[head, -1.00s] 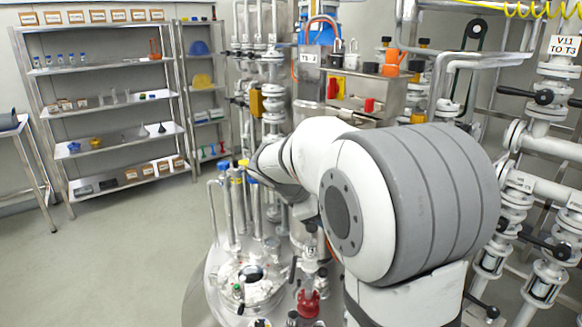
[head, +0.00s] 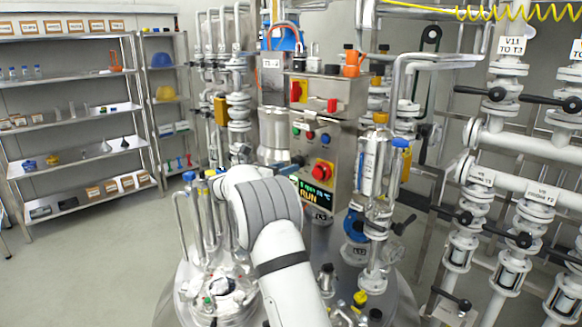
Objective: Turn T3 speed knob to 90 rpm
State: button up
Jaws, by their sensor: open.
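The steel control panel (head: 342,150) of T3 stands behind my arm, with small coloured buttons and a red knob on a yellow plate (head: 322,170). Its dark display (head: 316,195) shows small green digits, too small to read surely, above the word RUN. I cannot pick out the speed knob for sure; part of the panel's left side is hidden by my arm. My gripper (head: 290,166) shows only as a small dark piece beyond my wrist, by the panel's left edge. The rest of it is hidden, and I cannot tell if it touches anything.
Vessel fittings (head: 215,285) stand close below my arm. A vertical steel pipe unit (head: 372,170) stands right of the panel. White pipes and valves with black handles (head: 527,242) fill the right. Shelves (head: 75,122) stand at the back left, with clear floor before them.

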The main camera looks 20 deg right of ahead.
aim_at(297, 162)
jog(key=shift+x, duration=1.55)
jog(key=shift+c, duration=0.2)
jog(key=c, duration=0.9)
jog(key=shift+a, duration=0.15)
jog(key=shift+c, duration=0.3)
